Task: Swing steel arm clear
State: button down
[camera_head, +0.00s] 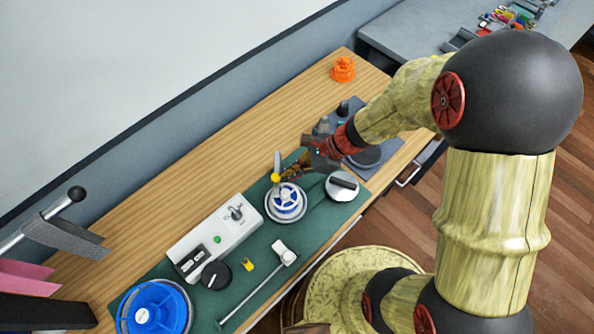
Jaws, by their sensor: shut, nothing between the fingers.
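A grey steel arm (277,162) stands beside a blue-and-white reel (287,200) on the green mat, with a yellow knob (275,178) at its lower part. My gripper (289,173) is shut and empty, just right of the knob and above the reel's far side. Whether its fingertips touch the knob or the steel arm I cannot tell. A thin metal rod with a white block (284,253) lies nearer the mat's front edge.
A white box unit (214,238) stands left of the reel, and a round white-and-black part (342,186) stands right. A large blue spool (153,308) is at the front left. An orange spool (343,69) sits at the back. Bare wood (205,155) lies behind the mat.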

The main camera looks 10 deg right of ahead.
aim_at(273, 179)
jog(key=a+m, duration=0.1)
jog(key=a+m+t+b, duration=0.2)
jog(key=shift+s+a+f+h, duration=0.15)
jog(key=shift+s+a+h, duration=0.15)
jog(key=shift+s, duration=0.1)
jog(key=shift+a+m+t+b, duration=0.7)
jog(key=shift+a+m+b, duration=0.15)
jog(key=shift+m, duration=0.25)
jog(key=shift+w+a+m+t+h+b, duration=0.35)
jog(key=shift+a+m+b, duration=0.25)
jog(key=shift+a, duration=0.15)
jog(key=shift+w+a+m+t+h+b, duration=0.35)
jog(key=shift+a+m+b, duration=0.25)
jog(key=shift+a, duration=0.1)
jog(key=shift+d, duration=0.1)
